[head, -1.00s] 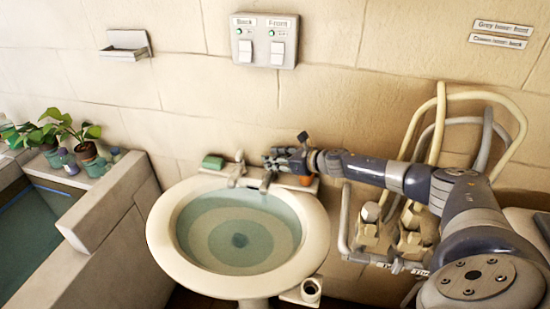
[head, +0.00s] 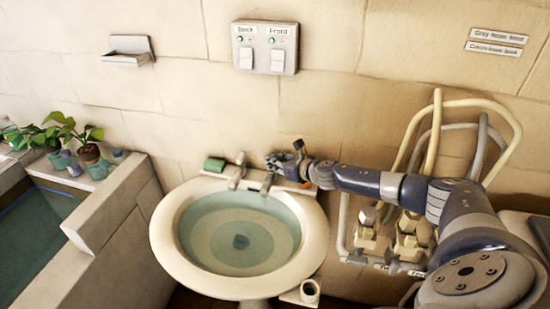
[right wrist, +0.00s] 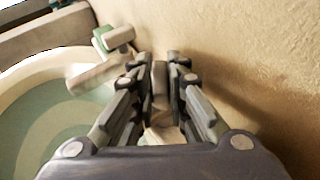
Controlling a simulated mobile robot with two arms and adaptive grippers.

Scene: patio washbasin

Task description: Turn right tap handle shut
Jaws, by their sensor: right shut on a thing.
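The white washbasin (head: 160,228) holds still, greenish water. Two taps stand on its back ledge: the left tap (head: 238,170) and the right tap (head: 266,184). My right gripper (head: 274,161) reaches in from the right, just above the right tap. In the right wrist view its fingers (right wrist: 160,80) are closed around the right tap handle (right wrist: 160,76), a pale upright piece between the fingertips. The fingers hide most of the handle in the head view. My left gripper is not in view.
A green block (head: 213,164) lies on the ledge left of the taps. The wall is close behind the gripper. A switch box (head: 265,46) and soap dish (head: 127,52) hang above. Hoses and valves (head: 374,236) are at right; potted plants (head: 90,153) stand at left.

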